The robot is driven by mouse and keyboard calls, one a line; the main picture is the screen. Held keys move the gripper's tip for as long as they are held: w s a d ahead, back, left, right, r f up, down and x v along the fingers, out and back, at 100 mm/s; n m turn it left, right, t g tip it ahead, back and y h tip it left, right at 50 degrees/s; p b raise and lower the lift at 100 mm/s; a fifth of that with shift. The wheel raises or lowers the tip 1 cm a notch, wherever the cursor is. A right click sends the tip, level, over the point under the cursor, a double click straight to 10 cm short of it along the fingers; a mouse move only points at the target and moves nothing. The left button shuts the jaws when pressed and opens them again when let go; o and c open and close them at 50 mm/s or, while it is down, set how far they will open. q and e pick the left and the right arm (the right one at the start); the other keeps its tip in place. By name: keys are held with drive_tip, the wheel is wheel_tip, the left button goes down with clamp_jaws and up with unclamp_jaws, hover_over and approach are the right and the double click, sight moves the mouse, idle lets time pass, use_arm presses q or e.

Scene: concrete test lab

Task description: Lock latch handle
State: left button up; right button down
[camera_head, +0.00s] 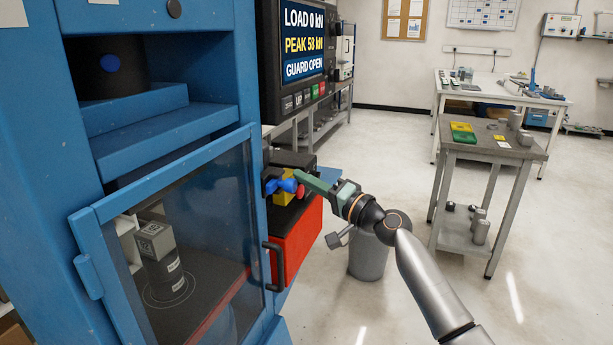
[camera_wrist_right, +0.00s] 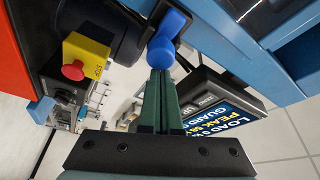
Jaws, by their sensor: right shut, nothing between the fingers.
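The blue latch handle (camera_head: 286,185) is at the upper right corner of the guard door (camera_head: 248,190) on the blue test machine. It shows close up in the right wrist view (camera_wrist_right: 168,38), with a rounded knob. My right gripper (camera_head: 300,176) is shut and empty, its green fingertips right by the knob. In the wrist view its tips (camera_wrist_right: 160,72) meet the knob's lower edge; I cannot tell whether they touch. The transparent door stands across the chamber; whether it is fully closed is unclear. The display (camera_head: 304,45) reads GUARD OPEN. My left gripper is out of view.
A yellow stop box (camera_wrist_right: 86,55) with a red button (camera_wrist_right: 73,71) sits close beside the latch. A black door handle (camera_head: 275,265) and a red panel (camera_head: 300,240) are below. A grey cylinder (camera_head: 160,262) stands behind the door. A side table (camera_head: 520,150) stands right.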

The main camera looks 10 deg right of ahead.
drive_tip(key=s+a+p, duration=0.1)
drive_tip(key=s+p, duration=0.1)
drive_tip(key=shift+s+a+r+p, duration=0.15)
drive_tip(key=shift+s+a+p, duration=0.15)
drive_tip(key=shift+a, duration=0.1)
drive_tip(key=shift+s+a, duration=0.15)
drive_tip(key=shift+s, duration=0.05)
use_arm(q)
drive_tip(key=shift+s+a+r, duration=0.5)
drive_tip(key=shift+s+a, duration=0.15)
use_arm(e)
drive_tip(key=shift+f, duration=0.2)
use_arm(q)
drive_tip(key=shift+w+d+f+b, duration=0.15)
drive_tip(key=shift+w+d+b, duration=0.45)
drive_tip(key=shift+b, duration=0.25)
use_arm(e)
drive_tip(key=v, duration=1.2)
drive_tip(key=shift+s, duration=0.25)
